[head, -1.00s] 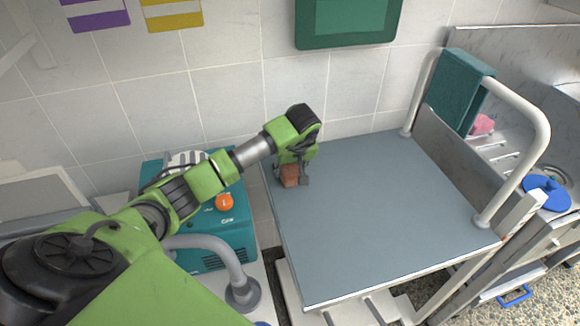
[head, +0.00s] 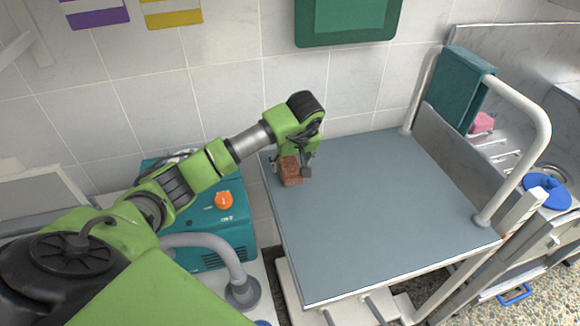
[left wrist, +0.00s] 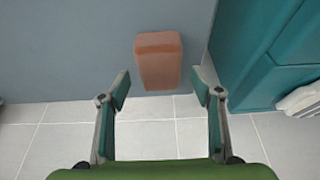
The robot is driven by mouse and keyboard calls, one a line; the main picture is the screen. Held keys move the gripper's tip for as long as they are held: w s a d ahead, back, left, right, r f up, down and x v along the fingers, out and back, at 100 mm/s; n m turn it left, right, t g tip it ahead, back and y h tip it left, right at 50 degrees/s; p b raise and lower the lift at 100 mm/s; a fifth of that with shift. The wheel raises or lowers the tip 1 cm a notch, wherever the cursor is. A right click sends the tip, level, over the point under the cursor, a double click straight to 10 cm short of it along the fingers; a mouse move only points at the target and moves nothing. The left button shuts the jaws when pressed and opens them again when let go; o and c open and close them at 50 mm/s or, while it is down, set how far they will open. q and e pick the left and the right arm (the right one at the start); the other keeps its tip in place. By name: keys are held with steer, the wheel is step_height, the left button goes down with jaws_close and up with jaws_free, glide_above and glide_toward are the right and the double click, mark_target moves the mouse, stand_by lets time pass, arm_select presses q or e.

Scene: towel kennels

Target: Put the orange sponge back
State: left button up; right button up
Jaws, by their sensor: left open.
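The orange sponge (head: 291,174), a brownish-orange block, lies on the grey-blue top (head: 375,215) of the cart, near its back left corner. It also shows in the left wrist view (left wrist: 158,62), just beyond the fingertips and centred between them. My left gripper (head: 291,168) is open above the sponge, with one finger to each side of it. In the left wrist view the fingers (left wrist: 160,88) stand wide apart with nothing between them. The gripper hides part of the sponge's far side in the head view. My right gripper is not in view.
A teal machine with an orange knob (head: 224,200) stands left of the cart. A pink object (head: 482,123) lies at the sink beyond. The rest of the cart top is clear.

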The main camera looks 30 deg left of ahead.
arm_select(q)
steer(key=v, duration=0.8)
steer(key=shift+r+b, duration=0.25)
steer(key=shift+b, duration=0.05)
